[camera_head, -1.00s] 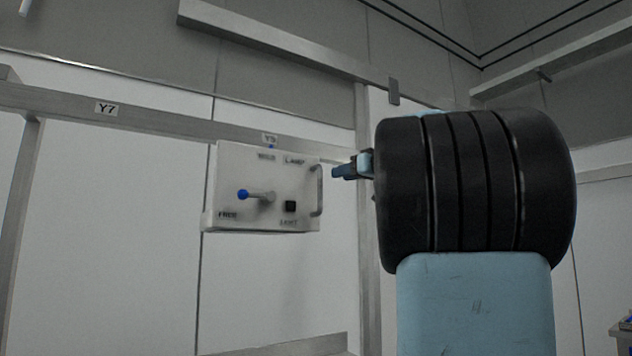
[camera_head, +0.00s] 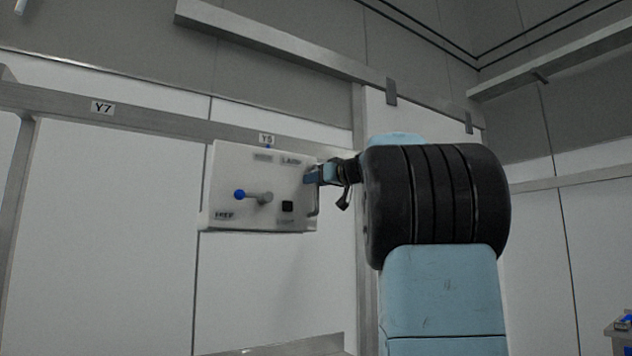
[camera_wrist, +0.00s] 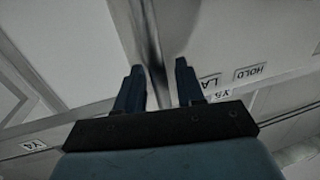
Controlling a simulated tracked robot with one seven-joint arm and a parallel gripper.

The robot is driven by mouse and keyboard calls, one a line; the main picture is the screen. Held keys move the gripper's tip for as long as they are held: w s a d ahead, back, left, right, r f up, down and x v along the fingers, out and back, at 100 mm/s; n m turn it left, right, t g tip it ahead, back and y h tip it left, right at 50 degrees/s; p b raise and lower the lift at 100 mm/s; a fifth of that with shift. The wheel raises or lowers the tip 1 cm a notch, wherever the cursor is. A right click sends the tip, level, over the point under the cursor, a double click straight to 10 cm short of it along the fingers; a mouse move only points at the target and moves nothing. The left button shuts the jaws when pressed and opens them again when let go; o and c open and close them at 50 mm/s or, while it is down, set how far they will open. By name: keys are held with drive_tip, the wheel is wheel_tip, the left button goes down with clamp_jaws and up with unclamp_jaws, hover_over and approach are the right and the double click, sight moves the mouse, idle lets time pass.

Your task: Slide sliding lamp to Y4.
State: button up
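The sliding lamp (camera_head: 225,170) is a white box hanging on a horizontal rail, under the Y5 label (camera_head: 267,139). Its blue-knobbed lever (camera_head: 254,196) points left, with the knob just above the FREE label. An upright metal handle (camera_head: 315,207) is at its right edge, its upper part hidden by my gripper (camera_head: 317,174). In the wrist view my gripper (camera_wrist: 158,80) has its fingers apart, with a metal bar, apparently the handle, running between them. I cannot tell whether they touch it. The Y4 label (camera_wrist: 35,145) shows only in the wrist view, on the left.
The rail (camera_head: 160,120) carries the Y7 label (camera_head: 102,107) at left and passes behind my arm at right. A vertical post (camera_head: 361,125) stands behind my gripper. White wall panels lie below the rail. A blue item sits on a stand at far right.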

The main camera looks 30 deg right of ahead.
drive_tip(key=shift+c, duration=0.4)
clamp_jaws()
